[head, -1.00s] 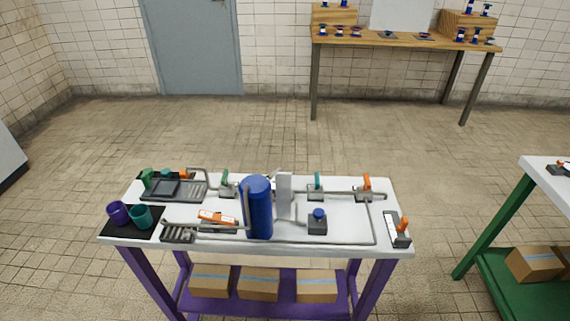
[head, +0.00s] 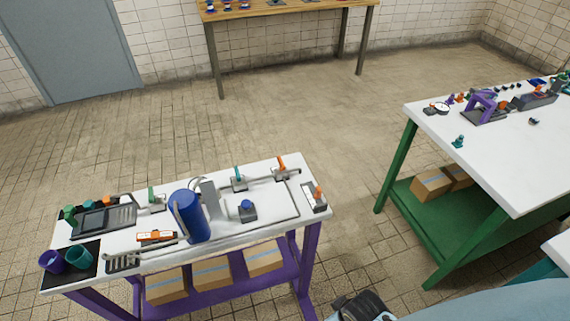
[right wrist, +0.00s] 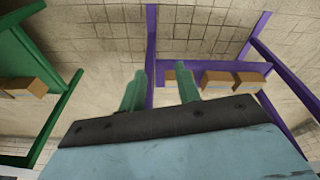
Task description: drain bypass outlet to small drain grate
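The small drain grate (head: 122,263) lies at the front left of the white pipe table (head: 225,232) in the head view. A grey pipe (head: 150,248) ends close over it; I cannot tell for certain that this is the bypass outlet. An orange valve handle (head: 155,237) lies flat by this pipe. A blue tank (head: 189,216) stands upright at the middle. My left gripper is not in view.
A larger grate tray (head: 122,216) lies behind the small one. Purple (head: 51,261) and teal (head: 79,258) cups stand at the front left corner. A green-legged table (head: 485,160) stands right. Open floor (head: 345,170) lies between the tables.

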